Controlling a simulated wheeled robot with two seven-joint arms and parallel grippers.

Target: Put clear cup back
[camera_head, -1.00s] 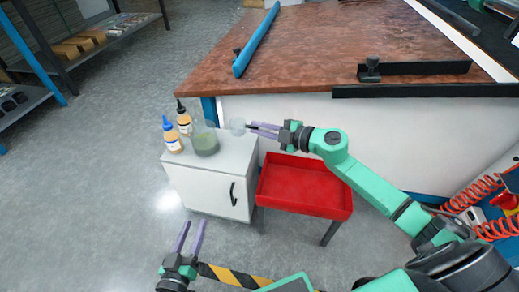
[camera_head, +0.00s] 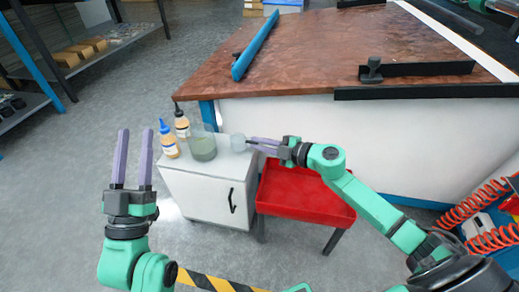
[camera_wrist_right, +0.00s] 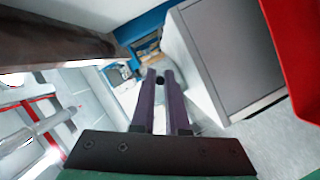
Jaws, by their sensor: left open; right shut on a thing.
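A small clear cup (camera_head: 238,142) is at the right end of the white cabinet (camera_head: 205,187) in the head view. My right gripper (camera_head: 251,141) is shut on the cup from the right side. I cannot tell whether the cup's base touches the cabinet top. In the right wrist view my right gripper's purple fingers (camera_wrist_right: 163,77) show, but the cup is hard to make out there. My left gripper (camera_head: 134,158) is open and empty, fingers pointing up the picture, left of the cabinet.
A larger clear container (camera_head: 203,147) with greenish contents stands left of the cup. A blue-capped bottle (camera_head: 169,142) and a dark-capped bottle (camera_head: 182,124) stand beyond it. A red tray (camera_head: 300,193) is right of the cabinet. The brown-topped table (camera_head: 310,55) is behind.

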